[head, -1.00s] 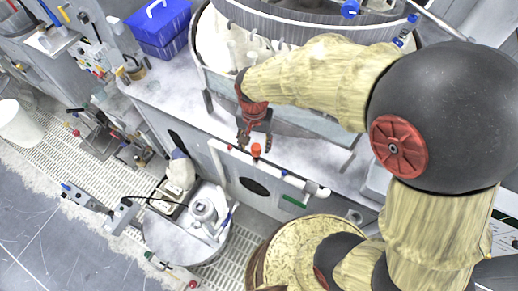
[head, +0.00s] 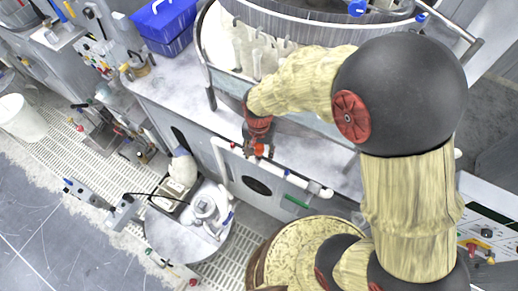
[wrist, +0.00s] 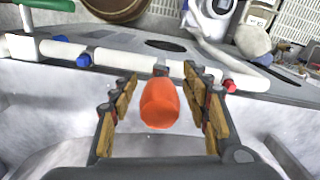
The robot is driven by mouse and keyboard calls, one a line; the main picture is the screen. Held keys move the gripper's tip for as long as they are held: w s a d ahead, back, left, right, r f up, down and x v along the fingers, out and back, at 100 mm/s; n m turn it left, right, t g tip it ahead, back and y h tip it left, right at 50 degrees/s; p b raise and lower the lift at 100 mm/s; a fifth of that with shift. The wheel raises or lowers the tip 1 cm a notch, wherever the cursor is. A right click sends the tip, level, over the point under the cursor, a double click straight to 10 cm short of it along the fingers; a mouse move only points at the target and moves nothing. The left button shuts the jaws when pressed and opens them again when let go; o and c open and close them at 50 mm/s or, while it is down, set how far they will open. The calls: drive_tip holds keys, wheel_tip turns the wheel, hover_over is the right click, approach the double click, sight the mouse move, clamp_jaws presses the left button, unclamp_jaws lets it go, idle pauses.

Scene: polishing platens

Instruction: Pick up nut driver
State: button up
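The nut driver's orange handle (wrist: 160,103) shows in the wrist view between the two wood-faced fingers of my gripper (wrist: 161,88). The fingers are spread, with a visible gap on each side of the handle. The handle points toward my palm; a short dark part shows beyond it, near the white pipe, and the rest is hidden. In the head view my gripper (head: 259,153) is at the pale counter's front edge, and it partly covers the orange handle.
White pipes (wrist: 115,60) with blue and red ends run along the counter front just beyond the handle. A large round vat (head: 240,80) stands behind my gripper. A blue crate (head: 165,25) sits on the counter's far left. A round machine (head: 185,235) stands below.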

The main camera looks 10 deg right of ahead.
drive_tip(key=shift+c, duration=1.1)
clamp_jaws()
drive_tip(key=shift+r, duration=0.15)
